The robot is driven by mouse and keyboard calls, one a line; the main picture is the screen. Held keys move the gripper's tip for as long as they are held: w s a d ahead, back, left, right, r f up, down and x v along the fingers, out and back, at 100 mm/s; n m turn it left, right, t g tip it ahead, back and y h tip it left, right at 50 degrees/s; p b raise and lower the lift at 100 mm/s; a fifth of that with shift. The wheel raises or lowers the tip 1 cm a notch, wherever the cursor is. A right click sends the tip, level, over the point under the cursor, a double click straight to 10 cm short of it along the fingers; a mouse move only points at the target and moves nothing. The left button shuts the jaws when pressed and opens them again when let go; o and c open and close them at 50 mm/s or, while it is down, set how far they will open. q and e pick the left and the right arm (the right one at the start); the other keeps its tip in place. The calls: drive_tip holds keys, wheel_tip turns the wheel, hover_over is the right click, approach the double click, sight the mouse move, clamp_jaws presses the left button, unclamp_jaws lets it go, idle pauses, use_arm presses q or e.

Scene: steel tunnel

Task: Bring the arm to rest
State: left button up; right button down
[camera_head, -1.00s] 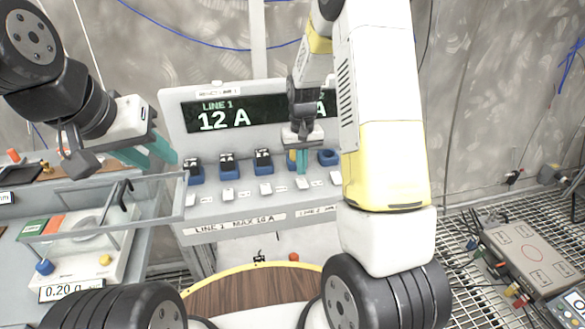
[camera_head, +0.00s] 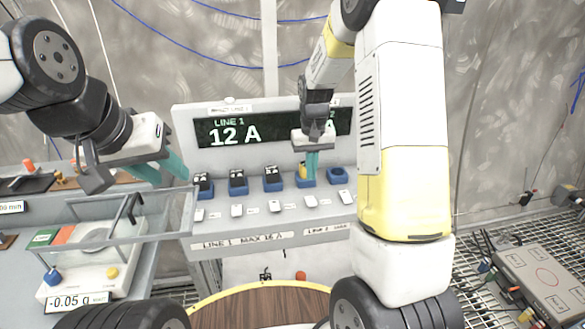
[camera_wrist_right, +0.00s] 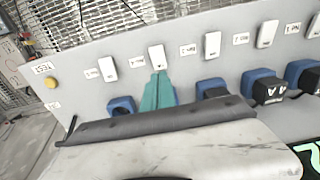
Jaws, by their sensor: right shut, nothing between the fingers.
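My right gripper (camera_head: 312,176) is shut and empty, its teal fingers pointing down over the sloped grey panel (camera_head: 240,226). In the right wrist view its closed fingers (camera_wrist_right: 157,88) are in front of a blue socket and close to a white switch (camera_wrist_right: 157,58); whether they touch the switch cannot be told. My left gripper (camera_head: 166,172) hangs at the left above the glass-walled scale, its teal fingers apart and nothing seen between them. My right arm hides the panel's right end in the head view.
Black plugs sit in several blue sockets (camera_head: 238,184); the rightmost socket (camera_head: 335,176) is empty. The display (camera_head: 232,132) reads LINE 1, 12 A. The scale (camera_head: 75,283) reads -0.05 g. A round wooden top (camera_head: 260,304) is in front; a grey box (camera_head: 548,280) lies right.

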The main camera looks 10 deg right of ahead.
drive_tip(key=s+r+t+y, duration=0.1)
drive_tip(key=s+r+t, duration=0.2)
drive_tip(key=s+r, duration=0.8)
drive_tip(key=s+a+r+t, duration=0.1)
drive_tip(key=s+r, duration=0.3)
drive_tip(key=s, duration=0.2)
drive_tip(key=s+a+r+t+y, duration=0.1)
drive_tip(key=s+r+t, duration=0.1)
drive_tip(key=s+r, duration=0.2)
drive_tip(key=s, duration=0.3)
drive_tip(key=shift+r, duration=0.25)
